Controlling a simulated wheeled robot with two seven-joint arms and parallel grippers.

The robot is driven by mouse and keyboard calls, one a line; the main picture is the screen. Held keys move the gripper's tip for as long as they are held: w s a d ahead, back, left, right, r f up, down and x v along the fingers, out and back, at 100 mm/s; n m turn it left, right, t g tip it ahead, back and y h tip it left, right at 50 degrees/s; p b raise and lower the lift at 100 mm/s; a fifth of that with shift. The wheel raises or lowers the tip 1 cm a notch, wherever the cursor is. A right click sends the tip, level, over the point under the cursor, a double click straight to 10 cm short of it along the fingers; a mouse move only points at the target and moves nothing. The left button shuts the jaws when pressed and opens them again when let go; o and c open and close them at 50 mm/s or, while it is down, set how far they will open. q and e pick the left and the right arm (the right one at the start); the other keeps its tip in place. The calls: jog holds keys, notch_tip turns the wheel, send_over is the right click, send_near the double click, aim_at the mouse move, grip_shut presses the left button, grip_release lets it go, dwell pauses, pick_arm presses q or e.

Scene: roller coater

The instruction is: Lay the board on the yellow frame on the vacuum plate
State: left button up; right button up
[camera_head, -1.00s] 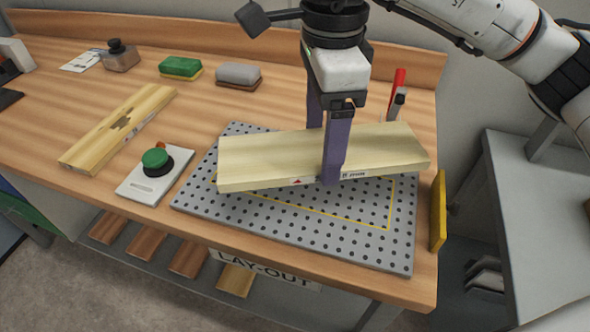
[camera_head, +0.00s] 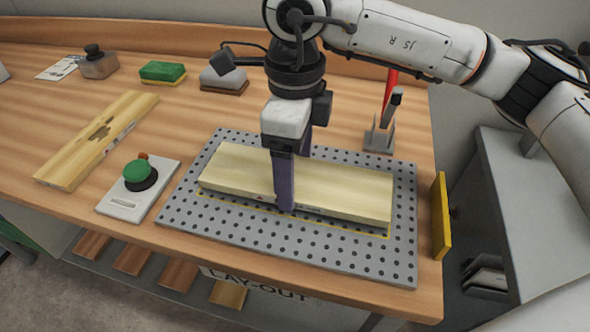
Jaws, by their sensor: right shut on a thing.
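My right gripper (camera_head: 290,180) is shut on a pale wooden board (camera_head: 345,188), its purple fingers on either long side of it. The board lies low over the grey perforated vacuum plate (camera_head: 400,255), about parallel to the plate's long edges. The yellow frame (camera_head: 340,225) on the plate shows as a thin line along the board's front side and front right corner; the rest is hidden under the board. I cannot tell if the board's underside touches the plate. My left gripper is not in view.
A green button box (camera_head: 137,185) stands left of the plate. Another board (camera_head: 98,138) with a dark mark lies farther left. Sponges (camera_head: 162,73), a grey block (camera_head: 224,80) and a holder with a red tool (camera_head: 380,135) stand behind. A yellow piece (camera_head: 441,215) is at the table's right edge.

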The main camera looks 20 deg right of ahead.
jog(key=shift+f, duration=0.6)
jog(key=shift+f, duration=0.25)
jog(key=o, duration=1.3)
jog(key=shift+o, duration=0.2)
jog(key=shift+r, duration=0.1)
notch_tip(320, 180, up, 12)
jog(key=shift+r, duration=0.15)
